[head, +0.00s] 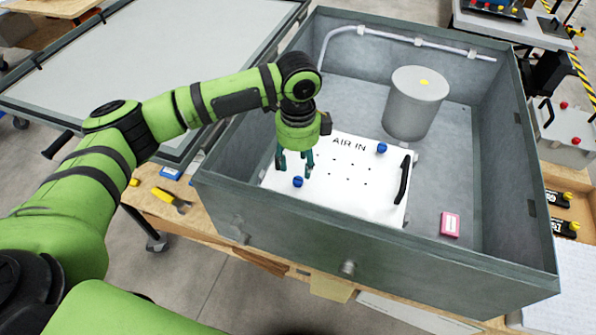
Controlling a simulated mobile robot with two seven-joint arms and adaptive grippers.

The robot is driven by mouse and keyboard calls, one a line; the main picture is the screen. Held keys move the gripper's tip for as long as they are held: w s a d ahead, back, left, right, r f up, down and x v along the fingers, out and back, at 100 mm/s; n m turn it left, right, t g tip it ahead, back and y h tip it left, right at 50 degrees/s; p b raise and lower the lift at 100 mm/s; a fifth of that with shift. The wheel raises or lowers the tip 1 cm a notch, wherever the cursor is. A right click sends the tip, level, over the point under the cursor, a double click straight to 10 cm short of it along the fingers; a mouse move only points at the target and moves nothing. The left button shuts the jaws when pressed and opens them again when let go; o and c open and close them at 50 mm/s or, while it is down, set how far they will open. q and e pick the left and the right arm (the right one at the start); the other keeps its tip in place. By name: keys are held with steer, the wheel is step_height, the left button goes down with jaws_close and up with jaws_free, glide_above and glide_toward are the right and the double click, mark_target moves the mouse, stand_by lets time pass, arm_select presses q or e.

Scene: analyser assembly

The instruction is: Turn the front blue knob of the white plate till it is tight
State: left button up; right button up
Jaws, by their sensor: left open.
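The white plate (335,197), marked "AIR IN", lies inside the open grey metal box and has a black handle (402,179) on its right side. The front blue knob (298,182) sits near the plate's front left edge. A second blue knob (382,148) sits at the plate's back right. My left gripper (294,174) points down over the plate's left part, fingers apart. Its fingertips are close to the front blue knob, which shows between and just below them; I cannot tell whether they touch it. My right gripper is not in view.
The grey box (350,257) has high walls around the plate. A grey cylinder (416,105) with a yellow dot stands behind the plate, and a pipe (400,40) runs along the back wall. A pink item (450,224) lies on the box floor at right. Yellow-handled pliers (170,199) lie outside, left.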

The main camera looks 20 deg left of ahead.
mark_target(298, 180)
arm_select(q)
step_height(298, 180, up, 6)
stand_by(0.7)
